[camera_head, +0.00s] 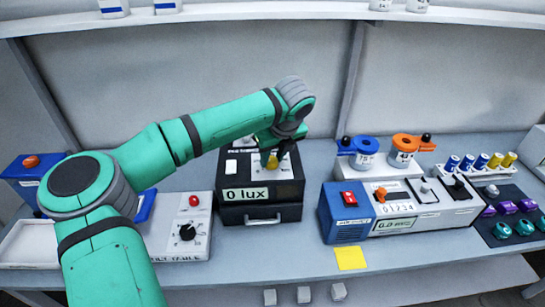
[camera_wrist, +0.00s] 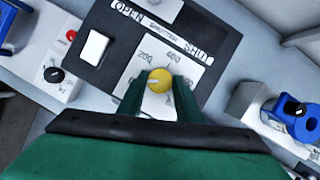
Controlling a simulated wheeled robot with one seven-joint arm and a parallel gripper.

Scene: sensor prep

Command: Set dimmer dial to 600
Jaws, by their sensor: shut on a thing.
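The dimmer dial (camera_wrist: 159,80) is a yellow round knob on a white scale plate (camera_wrist: 146,62) with printed numbers, of which 200 and 400 are readable in the wrist view. Its pale pointer mark is toward the left. In the head view the dial (camera_head: 272,161) sits on top of a black box with a display (camera_head: 245,193) reading 0 lux. My gripper (camera_wrist: 158,92) is shut on the dial, one green finger on each side. The fingers hide the lower part of the scale. In the head view my gripper (camera_head: 273,153) comes down onto the box from above.
Left of the box is a white panel with a black knob (camera_head: 187,232). Right is a blue device with a red switch (camera_head: 349,198). A yellow note (camera_head: 350,258) lies in front.

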